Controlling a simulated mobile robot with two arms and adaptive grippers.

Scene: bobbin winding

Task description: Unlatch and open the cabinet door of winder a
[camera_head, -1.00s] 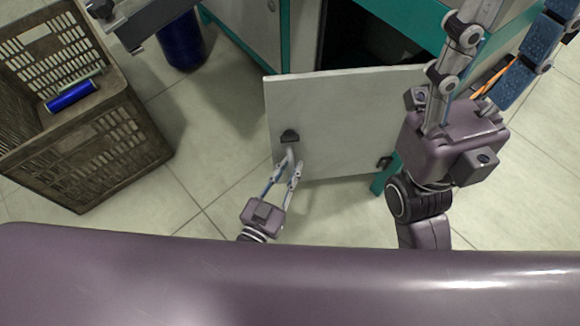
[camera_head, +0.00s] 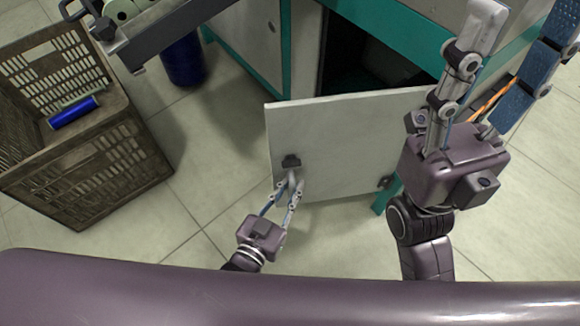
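The pale cabinet door (camera_head: 345,145) of the winder stands swung open toward me, with the dark cabinet inside (camera_head: 375,65) showing behind it. A dark latch with a light handle (camera_head: 291,162) sits near the door's left edge. My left gripper (camera_head: 289,188) is at this handle, its two fingers on either side of it, and looks closed on it; the exact contact is small and partly hidden. My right gripper (camera_head: 485,80) is large in the near right, its fingers wide apart and empty, in front of the door's right end.
A brown crate (camera_head: 95,155) with a blue bobbin (camera_head: 73,111) stands at left. A dark blue cylinder (camera_head: 183,62) stands beside the teal-framed cabinet (camera_head: 400,35). Tiled floor (camera_head: 200,200) is free between crate and door.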

